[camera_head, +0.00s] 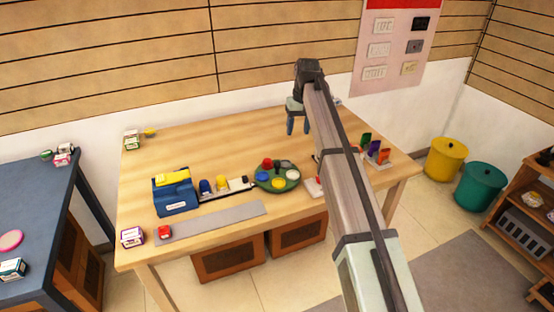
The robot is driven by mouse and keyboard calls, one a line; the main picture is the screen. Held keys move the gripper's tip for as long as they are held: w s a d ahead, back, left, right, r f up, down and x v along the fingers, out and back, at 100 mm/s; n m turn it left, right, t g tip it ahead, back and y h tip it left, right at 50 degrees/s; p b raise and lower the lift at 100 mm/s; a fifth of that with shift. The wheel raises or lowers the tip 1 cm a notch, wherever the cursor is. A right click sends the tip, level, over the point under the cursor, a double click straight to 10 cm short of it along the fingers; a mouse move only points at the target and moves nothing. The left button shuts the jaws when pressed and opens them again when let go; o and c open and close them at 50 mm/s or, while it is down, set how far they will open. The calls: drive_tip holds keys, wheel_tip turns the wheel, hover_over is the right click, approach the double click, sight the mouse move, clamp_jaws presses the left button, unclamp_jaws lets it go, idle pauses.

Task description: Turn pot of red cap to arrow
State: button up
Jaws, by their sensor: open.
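A round green turntable-like base (270,185) stands near the middle of the wooden table. It bears several small capped pots, among them the pot with the red cap (267,163) at its back left. Blue, yellow and white pieces sit around it, and a dark piece (284,163) lies at its back edge. I cannot make out an arrow at this size. My gripper (298,128) is open with its blue fingers pointing down, behind and a little right of the green base, apart from it. Nothing shows between the fingers.
A blue box with a yellow top (175,200) and a strip with blue and yellow pots stand left of the base. A grey strip (230,215) lies in front. Colored upright cards (378,152) stand at the right.

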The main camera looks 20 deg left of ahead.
drive_tip(key=r, duration=0.2)
hover_over(277, 162)
drive_tip(key=h, duration=0.1)
drive_tip(key=shift+n, duration=0.4)
wheel_tip(277, 162, down, 14)
drive_tip(key=shift+s+r, duration=0.1)
clamp_jaws()
idle(0.3)
